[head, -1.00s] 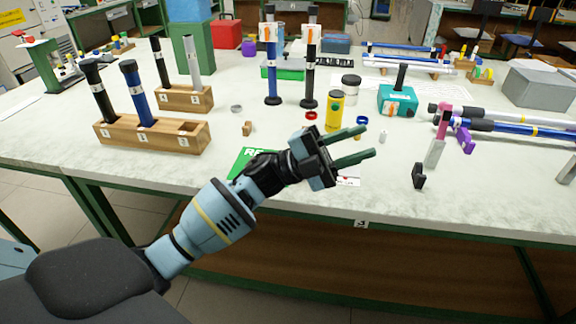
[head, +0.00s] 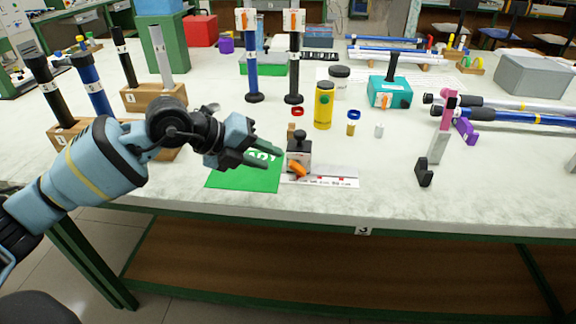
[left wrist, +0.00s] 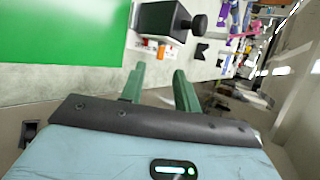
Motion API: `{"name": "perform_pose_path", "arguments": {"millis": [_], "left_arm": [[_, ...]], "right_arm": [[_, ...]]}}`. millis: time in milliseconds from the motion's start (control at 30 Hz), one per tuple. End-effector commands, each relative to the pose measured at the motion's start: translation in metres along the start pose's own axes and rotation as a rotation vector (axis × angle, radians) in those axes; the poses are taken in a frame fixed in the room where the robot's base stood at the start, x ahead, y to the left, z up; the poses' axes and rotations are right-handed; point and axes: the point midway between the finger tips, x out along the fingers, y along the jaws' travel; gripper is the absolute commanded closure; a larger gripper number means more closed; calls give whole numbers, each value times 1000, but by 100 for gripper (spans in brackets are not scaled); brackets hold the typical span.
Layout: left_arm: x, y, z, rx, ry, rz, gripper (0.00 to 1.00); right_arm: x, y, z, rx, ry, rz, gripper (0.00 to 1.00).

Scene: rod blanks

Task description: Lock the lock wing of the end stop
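The end stop (head: 299,150) is a small grey and black block with a black knob on top. It stands near the table's front edge, on the end of a white printed strip. Its orange lock wing (head: 298,169) shows on the front face, slanting down to the right. In the left wrist view the end stop (left wrist: 163,20) lies beyond the fingers at the top, apart from them. My left gripper (head: 268,157) is just left of the end stop, with its green fingers parted and nothing between them; they also show in the left wrist view (left wrist: 159,72). My right gripper is not in view.
A green sheet (head: 245,178) lies under the left gripper. A yellow cylinder (head: 323,105), small rings and a teal box (head: 390,92) stand behind. A black clip-like piece (head: 424,173) and a pink-topped grey piece (head: 441,130) are to the right. The front right table is clear.

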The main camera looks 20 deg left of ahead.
Motion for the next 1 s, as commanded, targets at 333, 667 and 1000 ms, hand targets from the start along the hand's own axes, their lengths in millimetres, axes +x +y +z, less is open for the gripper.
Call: {"name": "perform_pose_path", "arguments": {"millis": [333, 667, 1000], "left_arm": [[38, -1, -1, -2, 3, -4, 68], [75, -1, 0, -2, 2, -3, 68], [78, -1, 0, 0, 2, -3, 68]], "right_arm": [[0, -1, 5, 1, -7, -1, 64], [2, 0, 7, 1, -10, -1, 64], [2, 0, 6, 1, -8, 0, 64]]}}
